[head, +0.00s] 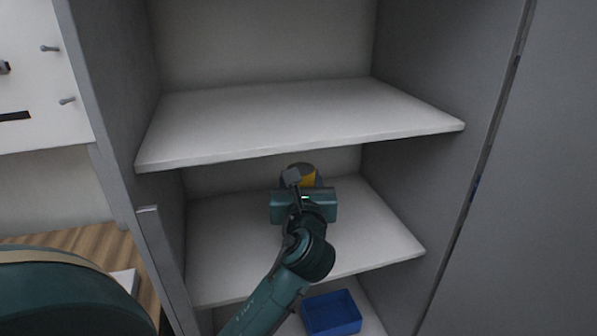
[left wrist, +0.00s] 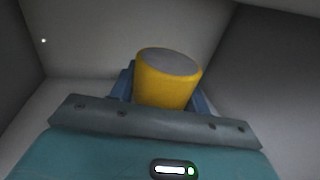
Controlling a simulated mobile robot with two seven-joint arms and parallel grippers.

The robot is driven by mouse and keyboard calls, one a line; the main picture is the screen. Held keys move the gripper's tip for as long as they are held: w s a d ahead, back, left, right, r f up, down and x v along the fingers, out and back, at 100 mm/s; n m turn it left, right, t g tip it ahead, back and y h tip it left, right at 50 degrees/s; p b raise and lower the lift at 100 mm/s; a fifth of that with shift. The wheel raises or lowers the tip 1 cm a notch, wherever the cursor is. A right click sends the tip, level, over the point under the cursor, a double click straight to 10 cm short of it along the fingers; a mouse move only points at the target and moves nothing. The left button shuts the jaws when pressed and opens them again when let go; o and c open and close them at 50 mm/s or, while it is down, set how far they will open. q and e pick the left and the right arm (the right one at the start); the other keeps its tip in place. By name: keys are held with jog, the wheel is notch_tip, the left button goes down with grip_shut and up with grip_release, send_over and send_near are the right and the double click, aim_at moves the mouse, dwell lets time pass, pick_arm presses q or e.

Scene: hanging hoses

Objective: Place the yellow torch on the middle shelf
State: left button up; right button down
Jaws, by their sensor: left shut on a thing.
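My left gripper (head: 298,182) reaches into the cabinet over the middle shelf (head: 225,233), below the upper shelf (head: 300,119). It is shut on the yellow torch (head: 308,174), which is mostly hidden behind the gripper in the head view. In the left wrist view the torch (left wrist: 167,88) stands up between the fingers, with its grey round end towards the camera. I cannot tell whether the torch touches the shelf. My right gripper is not in view.
A blue bin (head: 331,313) sits on the lowest level under the middle shelf. Grey cabinet side walls (head: 452,85) close in both sides. The middle shelf is clear to the left and right of my gripper. The upper shelf is empty.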

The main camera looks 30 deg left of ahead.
pick_arm(q)
jog(key=f+x, duration=0.1)
jog(key=x, duration=0.5)
jog(key=shift+f, duration=0.2)
jog(key=shift+w+a, duration=0.1)
jog(key=o, duration=1.2)
jog(key=shift+f, duration=0.15)
jog(key=v, duration=1.2)
